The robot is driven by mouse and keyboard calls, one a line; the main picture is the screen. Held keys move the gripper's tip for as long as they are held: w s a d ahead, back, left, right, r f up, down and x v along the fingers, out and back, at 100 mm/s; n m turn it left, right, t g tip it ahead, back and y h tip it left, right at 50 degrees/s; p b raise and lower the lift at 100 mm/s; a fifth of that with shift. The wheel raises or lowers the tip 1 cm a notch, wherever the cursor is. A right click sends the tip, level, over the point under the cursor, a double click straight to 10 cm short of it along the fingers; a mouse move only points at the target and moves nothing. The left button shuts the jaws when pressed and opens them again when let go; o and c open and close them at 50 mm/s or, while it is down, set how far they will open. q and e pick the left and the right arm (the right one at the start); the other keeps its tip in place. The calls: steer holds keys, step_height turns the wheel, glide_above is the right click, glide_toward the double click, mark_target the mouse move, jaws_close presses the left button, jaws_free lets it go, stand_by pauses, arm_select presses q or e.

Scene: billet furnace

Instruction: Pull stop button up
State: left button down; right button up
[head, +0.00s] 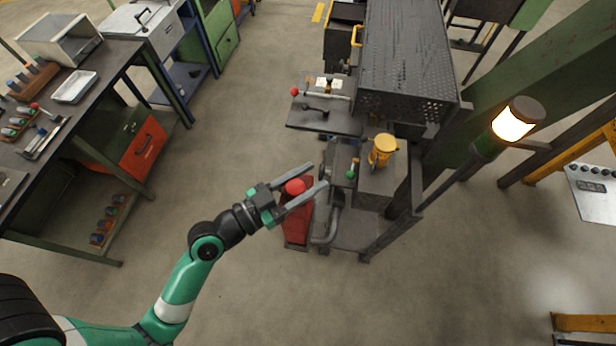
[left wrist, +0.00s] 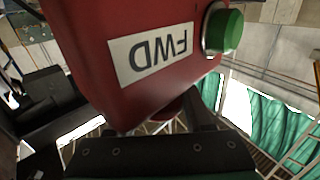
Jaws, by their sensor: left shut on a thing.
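The red mushroom-shaped stop button (head: 295,187) sits between the two fingers of my left gripper (head: 316,177) in the head view. The gripper is shut on it, with the fingertips reaching past it. A red control box (head: 297,226) stands below the button, beside the furnace machine. In the left wrist view, the red box (left wrist: 110,85) fills the upper middle, close to the fingers. It carries a white label (left wrist: 150,52) reading FWD upside down and a green button (left wrist: 223,30). The stop button's underside is mostly hidden there. My right gripper is not in view.
A lamp post with a lit beacon (head: 514,122) rises further right. A workbench (head: 95,105) stands left. Open floor (head: 220,130) lies between.

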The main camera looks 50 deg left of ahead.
arm_select(q)
steer(key=shift+r+p, duration=0.35)
steer(key=shift+r, duration=0.4)
steer(key=shift+c, duration=1.7)
jaws_free()
steer(key=shift+f, duration=0.1)
